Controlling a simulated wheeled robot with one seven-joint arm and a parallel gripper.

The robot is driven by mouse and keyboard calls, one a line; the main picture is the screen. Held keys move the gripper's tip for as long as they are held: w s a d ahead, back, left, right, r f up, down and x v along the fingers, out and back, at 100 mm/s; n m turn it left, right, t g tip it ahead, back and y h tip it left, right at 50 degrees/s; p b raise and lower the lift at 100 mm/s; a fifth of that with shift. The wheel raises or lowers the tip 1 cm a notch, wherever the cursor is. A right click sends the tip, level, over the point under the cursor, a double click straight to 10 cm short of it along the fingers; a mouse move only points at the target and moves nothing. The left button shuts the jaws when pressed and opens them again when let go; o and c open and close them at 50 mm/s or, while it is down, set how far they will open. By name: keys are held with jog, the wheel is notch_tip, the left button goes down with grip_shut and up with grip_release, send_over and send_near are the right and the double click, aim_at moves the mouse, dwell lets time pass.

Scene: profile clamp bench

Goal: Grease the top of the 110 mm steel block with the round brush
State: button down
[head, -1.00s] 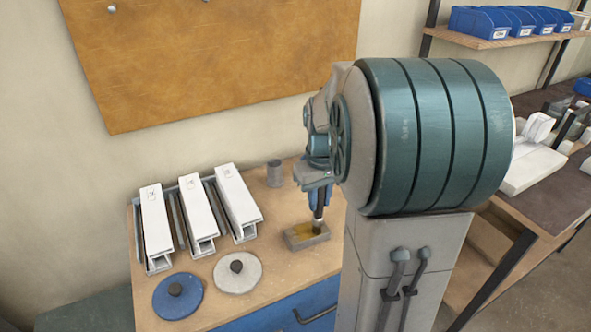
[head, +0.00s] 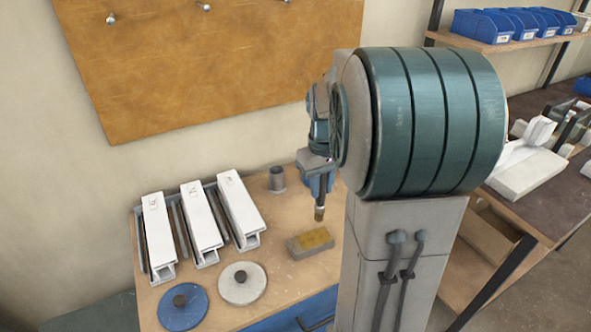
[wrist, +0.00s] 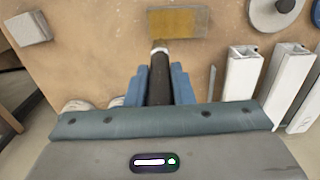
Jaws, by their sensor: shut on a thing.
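A grey steel block (head: 312,244) lies on the bench below my gripper, and a yellow-brown grease layer covers most of its top. In the wrist view this block (wrist: 203,16) is at the top, with a bare grey strip at its right end. My gripper (head: 319,188) is shut on the round brush (head: 319,213), which points down just above and behind the block, apart from it. In the wrist view the brush's dark handle (wrist: 160,85) sits between the blue fingers. A second grey block (wrist: 28,28) lies at the upper left there. No size marking is readable.
Three white profiles (head: 202,228) lie in holders at the left of the bench. A blue disc (head: 168,311) and a pale disc (head: 231,291), both with dark knobs, lie in front. A grey cup (head: 277,181) stands behind the block. Bare bench surrounds the block.

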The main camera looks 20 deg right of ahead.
jog(key=shift+r+p, duration=1.45)
jog(key=shift+r, duration=0.75)
